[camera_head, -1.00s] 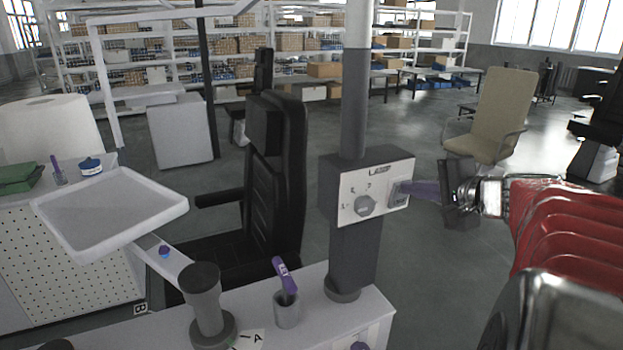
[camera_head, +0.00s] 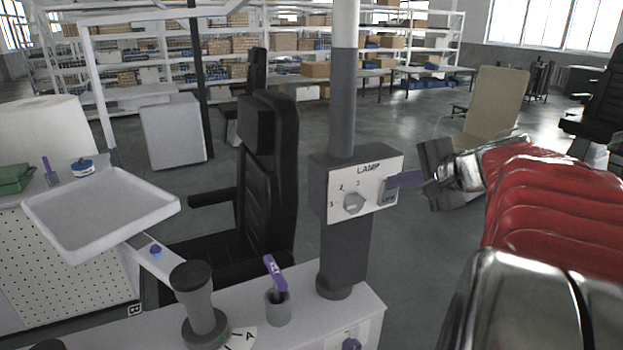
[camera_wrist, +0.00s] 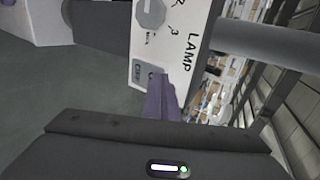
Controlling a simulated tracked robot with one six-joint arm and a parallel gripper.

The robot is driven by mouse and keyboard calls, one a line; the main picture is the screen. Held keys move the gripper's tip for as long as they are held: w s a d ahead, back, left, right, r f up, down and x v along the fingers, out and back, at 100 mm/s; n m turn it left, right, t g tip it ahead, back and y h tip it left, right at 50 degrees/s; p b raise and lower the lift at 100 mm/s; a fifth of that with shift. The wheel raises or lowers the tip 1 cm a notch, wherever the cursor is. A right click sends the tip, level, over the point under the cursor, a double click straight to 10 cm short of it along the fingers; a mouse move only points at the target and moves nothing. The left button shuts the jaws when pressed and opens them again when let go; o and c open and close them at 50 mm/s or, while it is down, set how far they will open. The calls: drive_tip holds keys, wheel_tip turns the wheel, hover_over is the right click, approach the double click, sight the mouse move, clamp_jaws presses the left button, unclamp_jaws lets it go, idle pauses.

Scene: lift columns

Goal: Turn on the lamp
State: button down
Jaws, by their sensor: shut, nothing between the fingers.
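The lamp control box (camera_head: 362,187) is a grey box on a column, with a white front plate lettered LAMP. A round selector knob (camera_head: 354,202) sits on the left of the plate and a small switch (camera_head: 386,192) on the right. In the wrist view the plate (camera_wrist: 176,45) shows rotated, with the knob (camera_wrist: 150,12) at the top. My gripper (camera_head: 395,181) comes from the right, its purple fingers shut and empty. The fingertips are at the switch and partly hide it. In the wrist view the purple fingers (camera_wrist: 160,99) reach the plate beside the switch; I cannot tell whether they touch.
A white tray (camera_head: 100,212) is at left. A black chair (camera_head: 268,180) stands behind the column. A beige chair (camera_head: 492,108) is behind my arm.

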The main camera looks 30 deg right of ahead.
drive_tip(key=shift+w+r, duration=0.25)
drive_tip(key=shift+w, duration=0.2)
drive_tip(key=shift+s+r, duration=0.1)
drive_tip(key=shift+r, duration=0.75)
drive_tip(key=shift+s, duration=0.1)
